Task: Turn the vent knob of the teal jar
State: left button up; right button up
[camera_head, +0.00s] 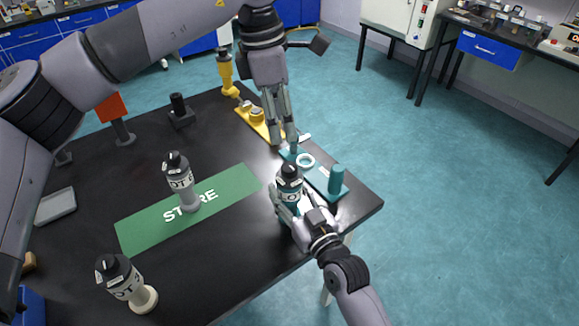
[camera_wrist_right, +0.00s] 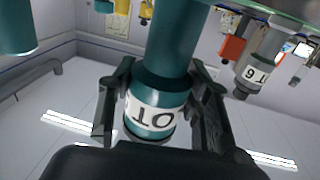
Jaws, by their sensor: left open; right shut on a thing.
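The teal jar (camera_head: 291,184) has a dark top and a pale lot label and stands near the table's right front edge. My right gripper (camera_head: 289,212) is shut around it from the front. The right wrist view shows the fingers on both sides of the jar (camera_wrist_right: 155,105), near its label. My left gripper (camera_head: 284,138) is open, pointing down just behind the jar, over the far end of a teal plate (camera_head: 322,182). A small teal piece (camera_head: 293,148) shows beside its fingertips; contact cannot be told. I cannot make out which part is the vent knob.
The teal plate carries a pale ring (camera_head: 305,160) and a teal post (camera_head: 336,179). A yellow plate (camera_head: 254,122) lies behind. A grey bottle (camera_head: 180,183) stands on the green mat (camera_head: 140,232); another (camera_head: 121,278) stands at front left. Bare black table lies between.

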aim_at(290, 165)
pick_arm(q)
jog(key=shift+n+y, duration=0.8)
jog(key=shift+y, duration=0.1)
jog(key=f, duration=0.3)
jog(key=d+f, duration=0.1)
jog(key=f, duration=0.6)
jog(key=shift+s+d+f, duration=0.2)
jog(key=shift+d+f, duration=0.05)
jog(key=shift+d, duration=0.1)
jog(key=shift+c, duration=0.4)
grip_shut()
